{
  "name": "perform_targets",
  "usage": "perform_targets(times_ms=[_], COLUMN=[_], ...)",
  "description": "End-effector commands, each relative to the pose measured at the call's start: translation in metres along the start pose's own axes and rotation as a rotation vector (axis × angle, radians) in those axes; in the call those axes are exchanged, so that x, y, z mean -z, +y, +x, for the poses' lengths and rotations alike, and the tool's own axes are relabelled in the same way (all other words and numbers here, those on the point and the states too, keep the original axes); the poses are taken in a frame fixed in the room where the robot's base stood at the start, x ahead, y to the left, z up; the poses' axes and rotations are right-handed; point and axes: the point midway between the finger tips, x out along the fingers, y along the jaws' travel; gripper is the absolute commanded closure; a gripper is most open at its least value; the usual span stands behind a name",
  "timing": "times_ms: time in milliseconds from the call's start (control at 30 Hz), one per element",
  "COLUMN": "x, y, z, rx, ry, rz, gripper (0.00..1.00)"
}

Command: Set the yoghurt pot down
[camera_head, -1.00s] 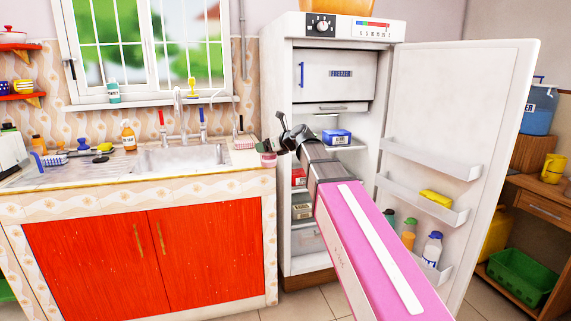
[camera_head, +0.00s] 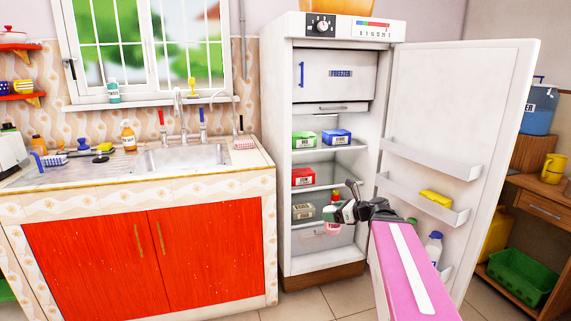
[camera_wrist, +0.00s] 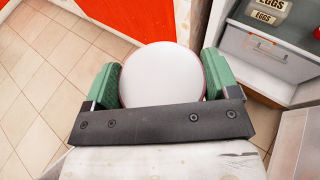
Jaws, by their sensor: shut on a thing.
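The yoghurt pot (camera_wrist: 161,76) shows from above in the wrist view as a round white lid with a thin reddish rim. My gripper (camera_head: 340,213) is shut on it, with a green finger pad against each side. In the head view the pot (camera_head: 332,225) is a small pinkish shape, partly hidden by the gripper. It is held in the air in front of the lower part of the open fridge (camera_head: 285,180). In the wrist view, tiled floor shows around and below the pot.
The fridge shelves hold a green box (camera_head: 304,139), a blue box (camera_head: 337,136), a red box (camera_head: 303,176) and egg boxes (camera_wrist: 263,13). A drawer (camera_wrist: 262,45) lies below. The open door (camera_head: 470,120) stands right. The sink counter (camera_head: 100,190) is left.

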Motion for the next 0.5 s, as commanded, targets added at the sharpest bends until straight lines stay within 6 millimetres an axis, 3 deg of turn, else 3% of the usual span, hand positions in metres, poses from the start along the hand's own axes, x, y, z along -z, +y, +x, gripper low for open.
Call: perform_targets(times_ms=[200,500], x=[0.016,0.016], y=[0.005,0.005], z=[-0.015,-0.015], rx=[0.001,0.001], ry=[0.0,0.0], rz=[0.001,0.0], gripper=[0.56,0.56])
